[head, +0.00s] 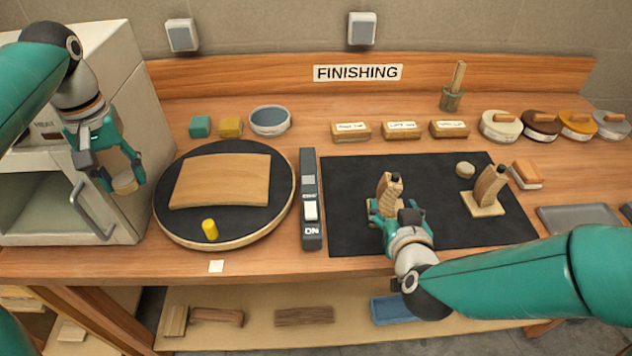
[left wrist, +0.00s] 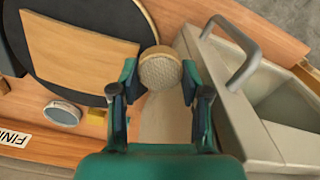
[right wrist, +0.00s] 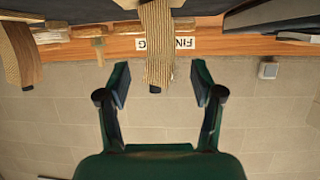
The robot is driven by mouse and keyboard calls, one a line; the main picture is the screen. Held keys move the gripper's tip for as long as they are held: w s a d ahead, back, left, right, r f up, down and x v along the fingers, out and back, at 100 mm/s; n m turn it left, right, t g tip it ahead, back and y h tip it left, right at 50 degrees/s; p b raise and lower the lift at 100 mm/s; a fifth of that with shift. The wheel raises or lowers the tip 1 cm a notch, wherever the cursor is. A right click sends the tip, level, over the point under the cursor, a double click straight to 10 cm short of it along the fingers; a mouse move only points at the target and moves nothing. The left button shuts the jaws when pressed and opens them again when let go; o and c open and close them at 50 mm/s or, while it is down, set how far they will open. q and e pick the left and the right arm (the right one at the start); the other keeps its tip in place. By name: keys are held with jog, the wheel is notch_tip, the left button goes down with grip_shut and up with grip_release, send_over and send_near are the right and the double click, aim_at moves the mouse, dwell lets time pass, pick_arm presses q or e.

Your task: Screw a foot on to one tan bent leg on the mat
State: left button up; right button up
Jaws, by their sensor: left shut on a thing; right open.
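A tan bent leg (head: 390,187) stands in a pale base on the black mat (head: 350,235), dark tip up; it also shows in the right wrist view (right wrist: 157,45). A second bent leg (head: 489,185) stands in its own base (head: 482,205) at the mat's right. A round tan foot (head: 465,170) lies on the mat between them. My left gripper (head: 120,182) is shut on another round foot (left wrist: 160,70), held in front of the white oven. My right gripper (right wrist: 160,82) is open in front of the first leg, fingers either side of its line; it hides part of the base.
A round black turntable (head: 225,230) carries a bent wooden panel and a yellow peg. Blocks and round tins line the back.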

aim_at(388, 200)
jog(key=shift+x, duration=0.9)
jog(key=shift+p+x, duration=0.65)
jog(key=shift+x, duration=2)
jog(key=shift+s+a+f, duration=0.1)
grip_shut()
